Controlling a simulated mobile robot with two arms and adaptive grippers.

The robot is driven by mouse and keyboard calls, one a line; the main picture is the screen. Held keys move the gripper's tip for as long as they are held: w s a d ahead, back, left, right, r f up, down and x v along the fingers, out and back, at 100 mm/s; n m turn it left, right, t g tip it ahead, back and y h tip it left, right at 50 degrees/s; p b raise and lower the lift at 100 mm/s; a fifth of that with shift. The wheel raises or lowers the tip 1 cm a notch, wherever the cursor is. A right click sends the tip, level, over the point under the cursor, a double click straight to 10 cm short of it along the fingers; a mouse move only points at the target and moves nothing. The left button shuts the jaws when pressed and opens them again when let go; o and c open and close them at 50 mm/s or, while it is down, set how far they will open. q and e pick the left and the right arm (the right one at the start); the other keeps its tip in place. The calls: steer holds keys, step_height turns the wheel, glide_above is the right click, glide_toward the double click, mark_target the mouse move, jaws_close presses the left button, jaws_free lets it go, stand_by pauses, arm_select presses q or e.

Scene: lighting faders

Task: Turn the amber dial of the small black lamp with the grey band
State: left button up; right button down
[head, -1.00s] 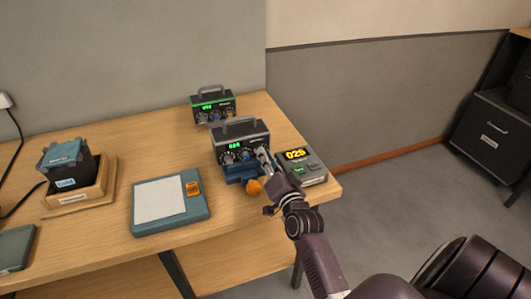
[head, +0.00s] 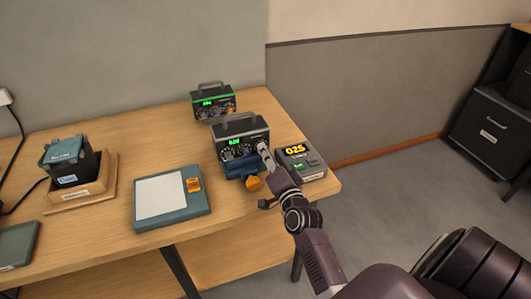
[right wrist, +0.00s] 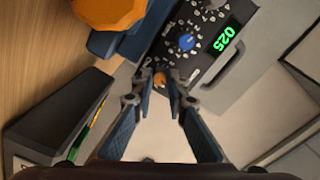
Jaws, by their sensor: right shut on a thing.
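The small black lamp with the grey band (head: 240,135) is a box with a top handle, standing near the table's right end. Its face has a green readout and a row of dials. My right gripper (head: 263,149) is at the right end of this face. The right wrist view shows its fingertips (right wrist: 160,87) shut around the small amber dial (right wrist: 160,78). In the head view the fingers hide that dial. My left gripper is not in view.
A dark box with amber digits 025 (head: 301,162) stands close right of my gripper. An orange knob (head: 249,183) on a blue base sits in front of the lamp. A green-banded lamp (head: 213,102) stands behind. A teal pad (head: 171,197) lies to the left.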

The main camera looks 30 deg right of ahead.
steer(key=c, duration=1.9)
jaws_free()
steer(key=shift+s, duration=0.1)
steer(key=v, duration=1.2)
steer(key=shift+f, duration=0.1)
